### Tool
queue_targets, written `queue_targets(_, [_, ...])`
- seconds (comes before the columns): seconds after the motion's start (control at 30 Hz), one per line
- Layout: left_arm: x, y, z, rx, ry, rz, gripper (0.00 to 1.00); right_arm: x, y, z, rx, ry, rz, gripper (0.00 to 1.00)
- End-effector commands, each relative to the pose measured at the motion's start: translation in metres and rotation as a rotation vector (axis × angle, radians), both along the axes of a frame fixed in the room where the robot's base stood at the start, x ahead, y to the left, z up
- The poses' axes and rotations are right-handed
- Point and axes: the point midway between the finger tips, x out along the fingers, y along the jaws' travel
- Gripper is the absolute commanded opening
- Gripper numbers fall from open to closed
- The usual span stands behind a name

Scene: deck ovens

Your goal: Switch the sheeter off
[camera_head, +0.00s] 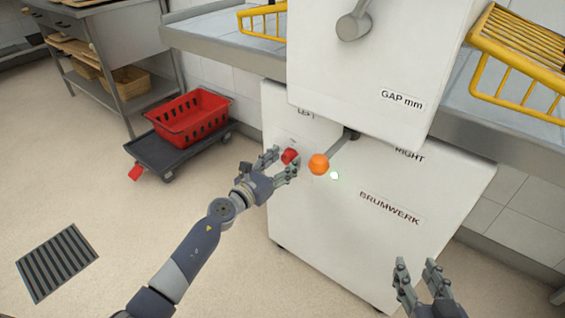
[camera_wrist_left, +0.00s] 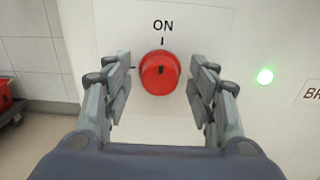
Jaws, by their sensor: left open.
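The white sheeter (camera_head: 340,225) stands in front of me, with a red rotary knob (camera_head: 289,156) on its front panel. In the left wrist view the knob (camera_wrist_left: 160,73) sits below the word ON, its dark mark near the middle and upright. A green light (camera_wrist_left: 265,76) glows to its right; it also shows in the head view (camera_head: 334,175). My left gripper (camera_head: 280,165) is open, its fingers on either side of the knob; I cannot tell whether they touch it. My right gripper (camera_head: 420,268) is at the lower right, apart from the sheeter, fingers apart and empty.
A lever with an orange ball (camera_head: 318,164) sticks out just right of the knob, close to my left gripper. A red basket (camera_head: 190,117) sits on a dark dolly (camera_head: 160,156) to the left. Yellow guards (camera_head: 520,55) flank the sheeter. The floor at left is open around a drain grate (camera_head: 57,262).

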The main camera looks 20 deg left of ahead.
Motion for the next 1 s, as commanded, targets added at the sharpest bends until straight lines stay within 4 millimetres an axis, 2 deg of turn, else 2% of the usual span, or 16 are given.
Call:
queue_targets(0.13, [0.000,0.000,0.000,0.000,0.000,0.000,0.53,0.000,0.000,0.000,0.000,0.000,0.000,0.40])
queue_targets(0.3, [0.000,0.000,0.000,0.000,0.000,0.000,0.14,0.000,0.000,0.000,0.000,0.000,0.000,0.40])
queue_targets(0.33, [0.000,0.000,0.000,0.000,0.000,0.000,0.09,0.000,0.000,0.000,0.000,0.000,0.000,0.40])
queue_targets(0.7, [0.000,0.000,0.000,-0.035,0.014,0.000,0.09,-0.002,0.000,-0.004,-0.006,0.027,0.000,0.40])
queue_targets(1.0, [0.000,0.001,0.001,-0.212,0.079,0.000,0.09,-0.024,-0.012,-0.034,-0.048,0.204,-0.015,0.40])
